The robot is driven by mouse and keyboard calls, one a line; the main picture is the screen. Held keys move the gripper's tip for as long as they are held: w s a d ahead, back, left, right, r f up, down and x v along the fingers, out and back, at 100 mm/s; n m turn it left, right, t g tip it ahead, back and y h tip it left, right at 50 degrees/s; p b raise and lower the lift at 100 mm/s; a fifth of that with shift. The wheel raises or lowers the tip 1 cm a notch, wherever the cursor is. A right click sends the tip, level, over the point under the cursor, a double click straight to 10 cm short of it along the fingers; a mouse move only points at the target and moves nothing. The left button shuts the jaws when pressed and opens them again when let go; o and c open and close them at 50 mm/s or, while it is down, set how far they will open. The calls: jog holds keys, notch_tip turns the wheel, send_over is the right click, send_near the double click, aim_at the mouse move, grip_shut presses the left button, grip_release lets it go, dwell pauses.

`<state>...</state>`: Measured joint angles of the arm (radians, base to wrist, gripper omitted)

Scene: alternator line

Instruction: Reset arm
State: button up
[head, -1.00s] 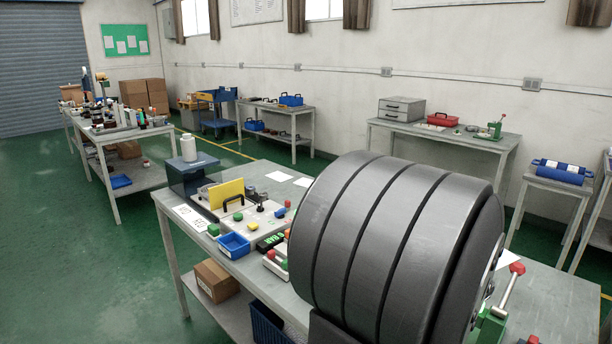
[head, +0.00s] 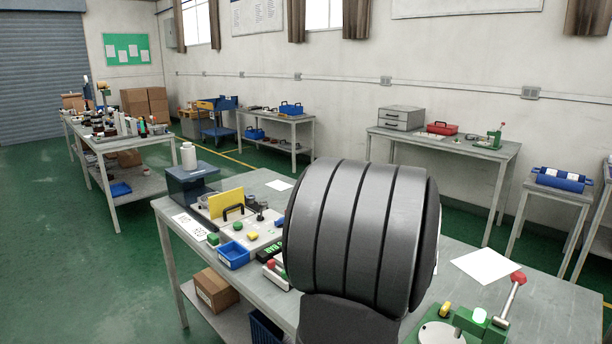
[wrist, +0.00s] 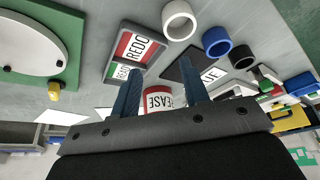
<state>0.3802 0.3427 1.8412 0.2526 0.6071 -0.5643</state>
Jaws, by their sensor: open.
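My gripper (wrist: 158,66) shows in the wrist view with two blue fingers spread apart, and it is open. A red and white container lettered "EASE" (wrist: 158,98) shows between the fingers in the picture, partly hidden by the gripper body. Its distance from the fingers is hard to tell, and I see no finger pressing on it. In the head view my dark ribbed arm link (head: 352,235) stands over the workbench (head: 560,305). It hides part of the bench, and the gripper does not show there.
A green fixture with a red-knobbed lever (head: 490,322) stands at the bench's right, near a white sheet (head: 484,265). A blue bin (head: 233,256) and a yellow plate (head: 226,199) are on the left. White (wrist: 178,20) and blue rings (wrist: 216,42) lie beyond the fingers.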

jog(key=shift+m+h, duration=0.3)
jog(key=shift+m, duration=0.6)
jog(key=shift+w+a+f, duration=0.1)
jog(key=shift+w+a, duration=0.7)
jog(key=shift+a, duration=0.3)
jog(key=shift+w+a+f, duration=0.1)
jog(key=shift+w+a, duration=0.75)
jog(key=shift+a, duration=0.25)
jog(key=shift+w+a+f, duration=0.1)
jog(key=shift+w+a, duration=0.7)
jog(key=shift+a, duration=0.3)
jog(key=o, duration=1.3)
jog(key=shift+s+d+r, duration=0.1)
jog(key=shift+d, duration=0.15)
jog(key=s+d+r+m+g, duration=0.2)
jog(key=s+d+r+m, duration=0.25)
jog(key=s+d, duration=0.35)
jog(key=s+d+r+m+g, duration=0.25)
jog(key=s+d+r, duration=0.3)
jog(key=s, duration=0.45)
jog(key=f, duration=0.8)
jog(key=shift+w+a+f, duration=0.15)
jog(key=shift+w+f, duration=0.05)
jog(key=shift+f, duration=0.2)
